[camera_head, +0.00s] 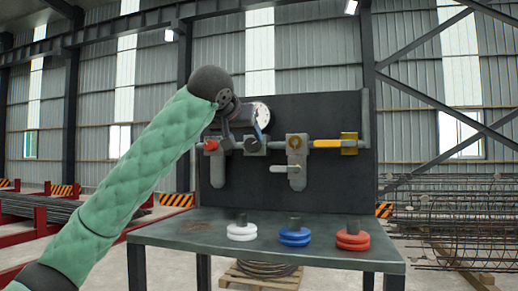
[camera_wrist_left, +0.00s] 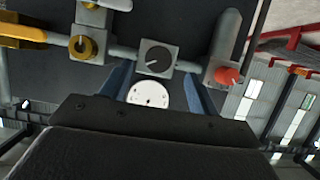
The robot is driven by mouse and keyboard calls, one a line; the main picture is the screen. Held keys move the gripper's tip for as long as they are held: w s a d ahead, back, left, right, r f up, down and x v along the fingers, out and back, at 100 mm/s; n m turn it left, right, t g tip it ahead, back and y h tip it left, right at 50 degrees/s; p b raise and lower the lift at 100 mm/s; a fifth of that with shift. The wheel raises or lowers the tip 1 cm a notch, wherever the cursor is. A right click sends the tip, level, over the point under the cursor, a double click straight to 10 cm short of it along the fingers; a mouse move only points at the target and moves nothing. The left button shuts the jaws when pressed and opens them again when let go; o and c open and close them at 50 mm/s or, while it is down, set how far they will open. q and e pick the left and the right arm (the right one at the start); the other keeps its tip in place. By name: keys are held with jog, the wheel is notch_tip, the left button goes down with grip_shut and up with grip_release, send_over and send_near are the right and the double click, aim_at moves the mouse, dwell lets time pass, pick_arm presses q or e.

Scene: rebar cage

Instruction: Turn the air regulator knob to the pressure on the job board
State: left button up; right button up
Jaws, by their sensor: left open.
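The air regulator (camera_head: 252,144) is a grey block with a dark round knob on the pipe run of a dark upright panel. In the left wrist view the knob (camera_wrist_left: 156,57) shows a light pointer mark. A round white gauge (camera_head: 263,115) sits by the regulator, partly behind my gripper; its face (camera_wrist_left: 149,96) also shows in the left wrist view, too small to read. My left gripper (camera_head: 244,134) is open at the regulator, its blue fingers on either side of the knob's line, apparently not touching it. No readable job board shows.
A red knob (camera_head: 211,145) is left of the regulator. White (camera_head: 242,233), blue (camera_head: 294,238) and red (camera_head: 352,241) discs stand on the bench (camera_head: 190,235) below. Rebar lies at right.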

aim_at(250, 144)
pick_arm(q)
jog(key=p+x, duration=0.4)
jog(key=x, duration=0.1)
jog(key=shift+w+d+r, duration=0.15)
jog(key=shift+w, duration=0.15)
jog(key=shift+w+p, duration=0.1)
jog(key=shift+p, duration=0.25)
pick_arm(e)
jog(key=s+r, duration=0.3)
jog(key=r, duration=0.1)
jog(key=shift+s+d, duration=0.2)
jog(key=shift+d, duration=0.1)
